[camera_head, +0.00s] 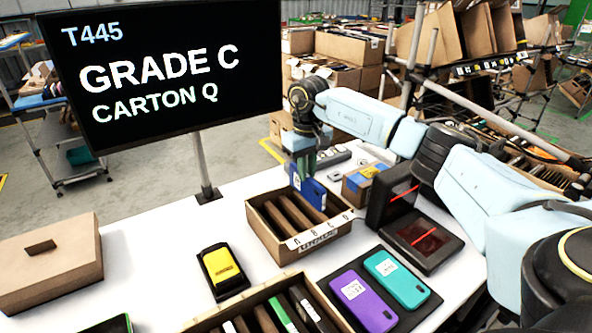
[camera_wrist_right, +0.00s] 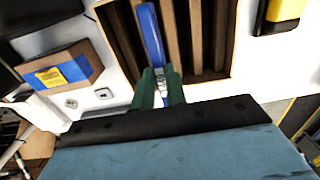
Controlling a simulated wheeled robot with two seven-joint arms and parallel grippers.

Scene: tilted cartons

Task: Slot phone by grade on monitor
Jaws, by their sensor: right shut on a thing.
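The monitor (camera_head: 165,70) reads "T445", "GRADE C", "CARTON Q". My right gripper (camera_head: 304,165) is shut on a blue phone (camera_head: 313,192), held upright at the back right part of a slotted carton (camera_head: 268,236) with brown dividers and a grade label. In the right wrist view the gripper (camera_wrist_right: 160,88) holds the phone (camera_wrist_right: 151,35) edge-on, roughly in line with the dividers of the carton (camera_wrist_right: 236,50). I cannot tell how far its lower edge is inside a slot. My left gripper is not in view.
A purple phone (camera_head: 362,302) and a teal phone (camera_head: 400,283) lie on a dark mat. A yellow device (camera_head: 221,265) lies in a black holder. A second slotted carton (camera_head: 328,310) stands in front.

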